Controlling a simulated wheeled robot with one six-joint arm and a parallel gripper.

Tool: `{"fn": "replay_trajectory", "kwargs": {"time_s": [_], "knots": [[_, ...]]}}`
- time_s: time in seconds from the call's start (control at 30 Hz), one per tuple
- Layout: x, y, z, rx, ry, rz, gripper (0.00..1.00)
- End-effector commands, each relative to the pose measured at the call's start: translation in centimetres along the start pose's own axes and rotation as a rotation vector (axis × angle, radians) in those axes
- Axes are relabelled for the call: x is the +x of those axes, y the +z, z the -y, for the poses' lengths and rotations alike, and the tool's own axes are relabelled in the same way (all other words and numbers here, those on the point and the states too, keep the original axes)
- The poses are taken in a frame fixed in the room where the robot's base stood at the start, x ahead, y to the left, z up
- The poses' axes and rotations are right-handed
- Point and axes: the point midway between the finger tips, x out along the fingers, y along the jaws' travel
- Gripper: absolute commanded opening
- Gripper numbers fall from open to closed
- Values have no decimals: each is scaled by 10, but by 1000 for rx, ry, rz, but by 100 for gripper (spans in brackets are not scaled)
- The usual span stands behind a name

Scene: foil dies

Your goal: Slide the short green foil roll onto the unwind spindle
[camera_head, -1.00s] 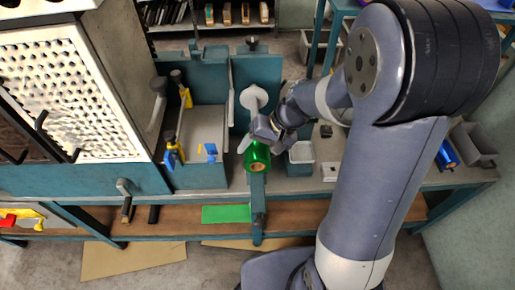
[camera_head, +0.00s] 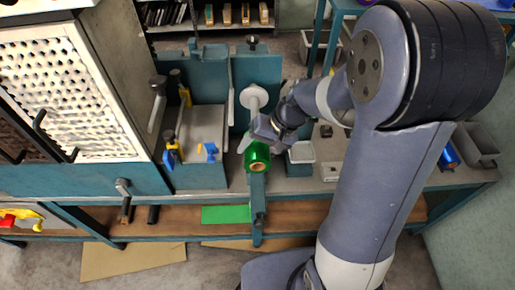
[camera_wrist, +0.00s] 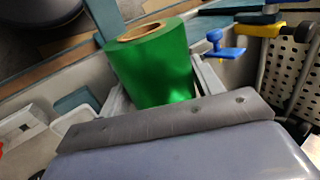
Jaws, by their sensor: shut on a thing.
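The short green foil roll (camera_head: 257,157) is held at the front of the machine, its brown core end facing the head camera. In the wrist view the roll (camera_wrist: 155,70) sits between two pale grey fingers, and its core opening faces away at the top. My gripper (camera_head: 256,143) is shut on the roll from behind and above. The unwind spindle, with its white round flange (camera_head: 254,97), stands behind the roll, roughly in line with it in the head view. My gripper and the roll hide part of the spindle, so I cannot tell whether the core is around its tip.
A teal upright post (camera_head: 257,196) stands just below the roll. A perforated panel (camera_head: 75,92) fills the left.

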Motion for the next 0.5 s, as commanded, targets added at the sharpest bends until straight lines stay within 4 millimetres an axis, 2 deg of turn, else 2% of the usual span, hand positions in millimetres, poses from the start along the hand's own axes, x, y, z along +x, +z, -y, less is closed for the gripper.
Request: {"fn": "replay_trajectory", "kwargs": {"time_s": [0.5], "knots": [[0,-6,0,0,0,0,30]]}}
